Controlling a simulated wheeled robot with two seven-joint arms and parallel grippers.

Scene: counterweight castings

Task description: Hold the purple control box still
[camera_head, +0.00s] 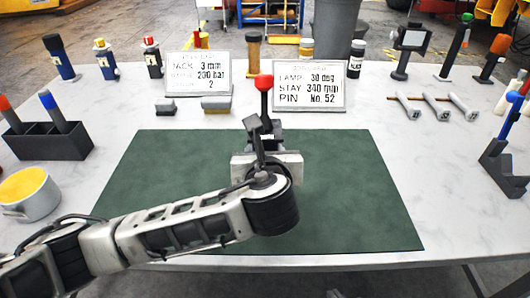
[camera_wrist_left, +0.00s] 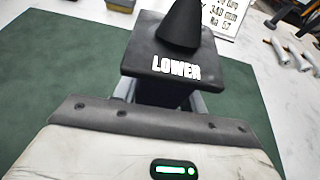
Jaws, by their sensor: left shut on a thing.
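The control box looks dark, nearly black, in the left wrist view (camera_wrist_left: 160,64), with the white word LOWER on its top plate and a black cone-shaped boot (camera_wrist_left: 180,24) rising from it. In the head view a lever with a red knob (camera_head: 264,82) stands up from it, near the back middle of the green mat (camera_head: 350,190). My left gripper (camera_wrist_left: 160,98) is shut on the box, with a grey finger at each side below the top plate. In the head view my wrist hides most of the box. My right gripper is not in view.
Two printed signs (camera_head: 309,86) (camera_head: 198,75) stand behind the mat, with two small blocks (camera_head: 216,105) before the left one. A black holder (camera_head: 48,143) and a yellow-filled cup (camera_head: 28,193) are at left. Several grey-handled tools (camera_head: 436,106) lie at right. The mat's sides are clear.

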